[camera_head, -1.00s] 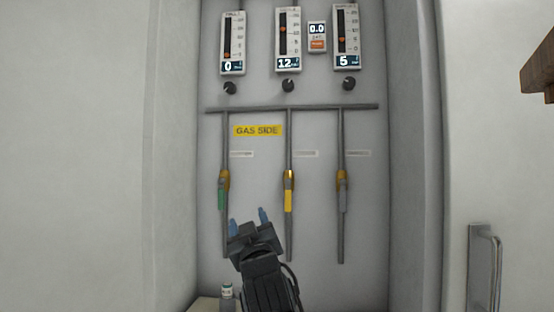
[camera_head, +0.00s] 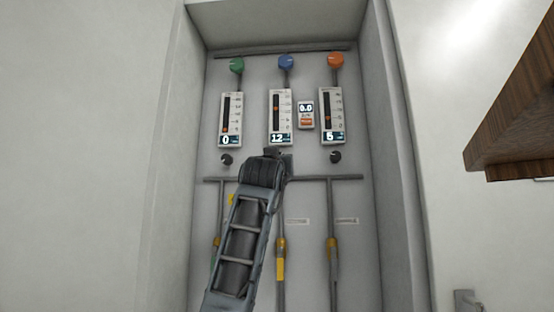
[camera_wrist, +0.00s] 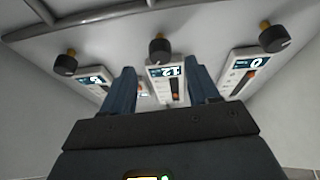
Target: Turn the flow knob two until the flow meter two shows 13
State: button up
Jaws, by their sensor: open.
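Flow meter two (camera_head: 281,118) is the middle meter in the head view, and its display reads 12. It also shows upside down in the wrist view (camera_wrist: 165,71). Flow knob two (camera_wrist: 159,51) is a black round knob on a brass stem, seen in the wrist view between the lines of my two blue fingers. In the head view my arm hides this knob. My gripper (camera_wrist: 160,70) is open, with the knob near its fingertips; I cannot tell whether they touch it. In the head view my gripper (camera_head: 277,154) is just below the middle meter.
The left meter (camera_head: 230,120) reads 0 and the right meter (camera_head: 332,116) reads 5. Black knobs sit below them, left (camera_head: 226,159) and right (camera_head: 335,157). A grey horizontal pipe (camera_head: 335,178) runs below. A wooden piece (camera_head: 520,110) juts in at the right.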

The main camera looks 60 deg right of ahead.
jog(key=p+x, duration=0.1)
jog(key=x, duration=0.6)
jog(key=shift+p, duration=0.3)
